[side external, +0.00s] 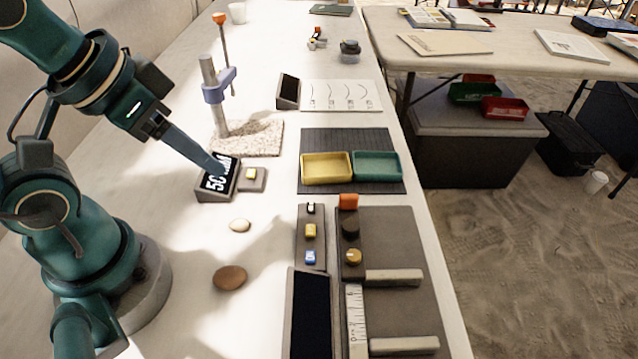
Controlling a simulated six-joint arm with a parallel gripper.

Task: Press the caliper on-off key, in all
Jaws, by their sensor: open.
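The caliper (385,235) appears to be the grey plate at the lower right, with a ruler strip (355,318) and two pale bars across it. A dark, blank screen (309,315) stands left of the ruler. Above the screen is a key panel (301,243) with a white-and-black key (310,208), a yellow key (310,231) and a blue key (310,257). I cannot read which is on-off. My gripper (222,168) is open, over the small display (217,180), left of and above the key panel in the picture. Whether it touches the display is unclear.
A yellow button block (251,178) sits right of the small display. Yellow (326,168) and green (376,166) trays lie on a dark mat. A post stand (212,95) rises behind my gripper.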

